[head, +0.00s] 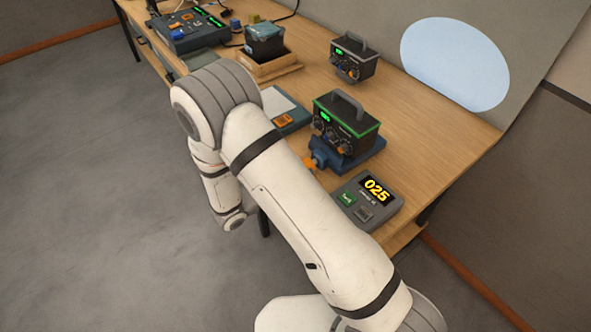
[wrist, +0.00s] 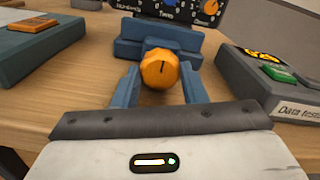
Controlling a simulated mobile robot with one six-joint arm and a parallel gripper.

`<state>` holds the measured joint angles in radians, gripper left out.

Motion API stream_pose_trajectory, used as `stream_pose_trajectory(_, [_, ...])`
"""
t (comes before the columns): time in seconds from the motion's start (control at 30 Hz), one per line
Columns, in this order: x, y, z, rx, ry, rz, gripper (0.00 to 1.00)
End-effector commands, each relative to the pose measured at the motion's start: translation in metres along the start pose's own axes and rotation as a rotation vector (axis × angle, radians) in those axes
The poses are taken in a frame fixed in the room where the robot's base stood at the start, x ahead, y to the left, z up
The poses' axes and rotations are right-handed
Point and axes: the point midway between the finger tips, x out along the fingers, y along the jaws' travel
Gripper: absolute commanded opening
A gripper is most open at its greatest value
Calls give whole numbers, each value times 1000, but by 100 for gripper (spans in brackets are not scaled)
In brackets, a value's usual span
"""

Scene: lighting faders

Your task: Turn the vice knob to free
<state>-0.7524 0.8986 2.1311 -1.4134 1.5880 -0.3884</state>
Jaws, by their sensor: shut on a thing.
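The vice knob (wrist: 159,70) is orange and ribbed, with a dark, roughly upright mark on its face. It sits on the front of the blue vice (wrist: 126,51). My gripper (wrist: 161,76) has its two blue fingers on either side of the knob and is shut on it. In the head view the knob (head: 308,164) shows as a small orange patch beside my arm, in front of the vice (head: 367,159). My gripper is hidden behind my arm there. A black fader box (head: 346,127) with green trim stands on the vice.
A grey tester (head: 367,202) reading 025 stands right of the vice. A blue device (head: 289,121) with an orange button lies to its left. A second dark box (head: 353,57) and a wooden tray (head: 269,68) stand farther back.

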Motion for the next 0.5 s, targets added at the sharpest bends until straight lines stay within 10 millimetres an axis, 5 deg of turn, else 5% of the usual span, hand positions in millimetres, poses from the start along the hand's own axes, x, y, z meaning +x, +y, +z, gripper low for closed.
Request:
stream_pose_trajectory(0.17, [0, -1, -1, -3, 0, -3, 16])
stream_pose_trajectory(0.2, [0, -1, -1, -3, 0, -3, 41])
stream_pose_trajectory(0.5, [0, -1, -1, -1, 0, -1, 60])
